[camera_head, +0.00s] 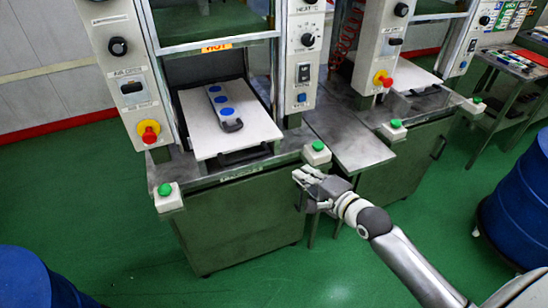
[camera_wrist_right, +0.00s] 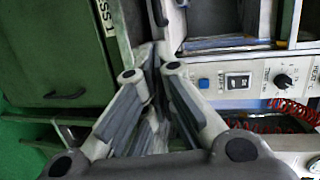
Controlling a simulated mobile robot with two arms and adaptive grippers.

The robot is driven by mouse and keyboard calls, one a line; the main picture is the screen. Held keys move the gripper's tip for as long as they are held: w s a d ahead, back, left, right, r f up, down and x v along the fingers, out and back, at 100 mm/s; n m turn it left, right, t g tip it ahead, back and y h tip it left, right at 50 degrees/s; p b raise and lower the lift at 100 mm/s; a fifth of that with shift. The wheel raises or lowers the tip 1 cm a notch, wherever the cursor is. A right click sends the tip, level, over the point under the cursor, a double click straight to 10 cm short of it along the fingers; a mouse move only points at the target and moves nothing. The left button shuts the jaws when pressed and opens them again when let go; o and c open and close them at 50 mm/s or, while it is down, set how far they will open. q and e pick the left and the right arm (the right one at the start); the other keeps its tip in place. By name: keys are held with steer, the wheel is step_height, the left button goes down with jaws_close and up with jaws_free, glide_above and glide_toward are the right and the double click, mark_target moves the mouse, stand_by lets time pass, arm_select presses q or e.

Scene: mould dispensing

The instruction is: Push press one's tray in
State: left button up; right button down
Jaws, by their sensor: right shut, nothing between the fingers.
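Press one (camera_head: 222,60) is the left machine in the head view. Its pale tray (camera_head: 205,135) juts forward out of the opening, over the green cabinet. A grey mould with three blue round spots (camera_head: 221,98) and a dark handle (camera_head: 232,126) lies on the tray. My right gripper (camera_head: 304,178) is to the right of the tray and lower in the picture, by the cabinet's front right corner, apart from the tray. In the wrist view its fingers (camera_wrist_right: 158,56) meet with nothing between them. My left gripper is not in view.
Green buttons (camera_head: 318,146) (camera_head: 164,189) sit at both front corners of the press. A red knob (camera_head: 149,132) is on its left panel. A grey side table (camera_head: 345,140) stands between the two presses. Blue drums (camera_head: 515,210) (camera_head: 38,280) stand at right and lower left.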

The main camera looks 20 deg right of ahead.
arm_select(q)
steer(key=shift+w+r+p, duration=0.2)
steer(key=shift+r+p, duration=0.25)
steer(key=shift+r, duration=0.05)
arm_select(e)
steer(key=x, duration=1.3)
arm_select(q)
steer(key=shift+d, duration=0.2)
